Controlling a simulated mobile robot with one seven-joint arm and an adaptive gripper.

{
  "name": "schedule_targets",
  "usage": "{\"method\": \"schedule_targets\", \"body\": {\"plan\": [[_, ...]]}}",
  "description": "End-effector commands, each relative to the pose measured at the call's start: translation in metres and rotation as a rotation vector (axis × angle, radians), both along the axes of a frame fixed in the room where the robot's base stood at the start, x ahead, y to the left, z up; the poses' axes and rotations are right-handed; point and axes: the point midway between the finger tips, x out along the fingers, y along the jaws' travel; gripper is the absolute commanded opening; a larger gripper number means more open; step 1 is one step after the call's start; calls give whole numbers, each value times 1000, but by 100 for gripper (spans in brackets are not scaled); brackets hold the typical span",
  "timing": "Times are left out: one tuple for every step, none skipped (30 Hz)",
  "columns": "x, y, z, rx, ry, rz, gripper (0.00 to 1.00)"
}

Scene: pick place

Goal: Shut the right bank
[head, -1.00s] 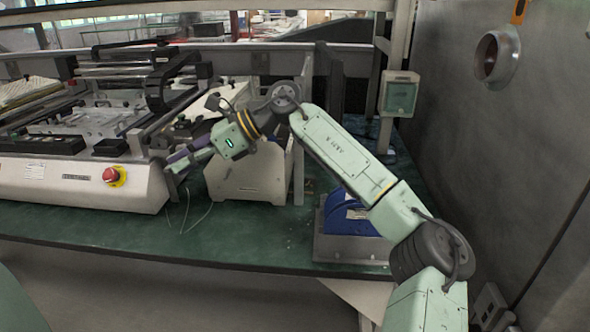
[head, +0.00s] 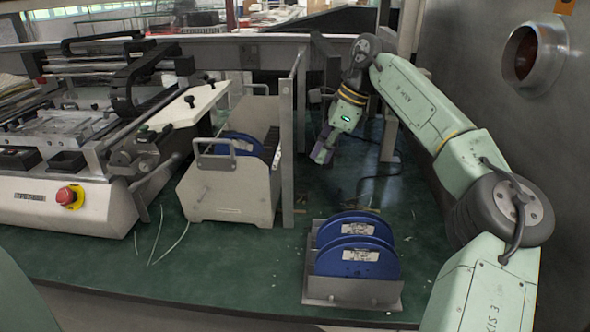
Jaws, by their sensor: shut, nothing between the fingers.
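My gripper (head: 321,154) is at the upper middle, right of an upright grey post (head: 288,145), pointing down and a little left. Its purple-grey fingers are shut and empty, apart from the things around it. I cannot tell which thing is the right bank. A beige box (head: 232,203) with a metal handle stands left of the post and holds a blue reel (head: 240,143). A grey rack (head: 352,291) with two blue reels (head: 359,257) stands on the green bench, nearer than my gripper.
A white machine (head: 70,205) with a red stop button (head: 67,195) fills the left. A grey wall (head: 495,130) with a round metal port (head: 535,55) closes the right side. The green bench top (head: 240,262) is bare in front of the beige box.

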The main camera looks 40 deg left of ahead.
Motion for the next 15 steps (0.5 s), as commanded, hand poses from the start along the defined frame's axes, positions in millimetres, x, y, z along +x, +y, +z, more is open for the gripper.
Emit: {"method": "schedule_targets", "body": {"plan": [[0, 0, 1, 0, 0, 1, 0], [0, 0, 0, 0, 0, 1, 0], [0, 0, 0, 0, 0, 1, 0], [-1, 1, -1, 0, 0, 1, 0], [-1, 1, -3, 0, 0, 1, 0], [-2, 2, -5, 0, 0, 1, 0], [-2, 3, -8, 0, 0, 1, 0], [-3, 4, -12, -1, 1, 3, 0], [-4, 6, -17, 0, 1, 4, 0], [-5, 8, -22, 0, 1, 4, 0], [-7, 9, -28, -1, 2, 3, 0], [-8, 12, -35, -1, 2, 3, 0], [-10, 14, -41, -1, 3, 2, 0], [-12, 16, -47, -1, 4, 5, 0], [-13, 19, -55, 0, 2, 3, 0]]}}
